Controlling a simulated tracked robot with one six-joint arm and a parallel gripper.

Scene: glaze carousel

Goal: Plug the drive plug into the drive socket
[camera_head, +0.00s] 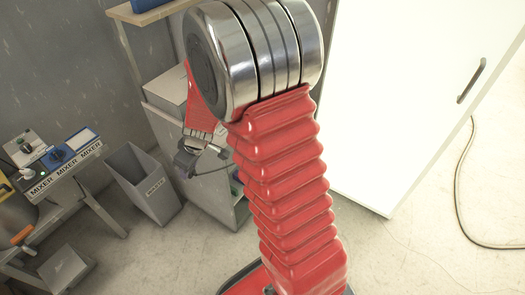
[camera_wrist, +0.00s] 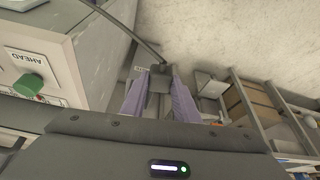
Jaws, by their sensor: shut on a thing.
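The dark drive plug (camera_wrist: 160,80) is between the two fingertips of my gripper (camera_wrist: 159,74) in the wrist view. The gripper is shut on it, and a dark cable (camera_wrist: 125,25) runs from the plug up and to the left. In the head view my gripper (camera_head: 190,156) hangs beyond my red arm, with a thin cable beside it. My arm hides part of that area. I cannot make out the drive socket in either view.
A grey box (camera_wrist: 75,55) marked AHEAD with a green knob (camera_wrist: 28,85) stands left of the gripper in the wrist view. Shelving (camera_wrist: 255,105) is at right. The head view shows a waste bin (camera_head: 150,190), a MIXER bench (camera_head: 65,165) and a white cabinet (camera_head: 400,90).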

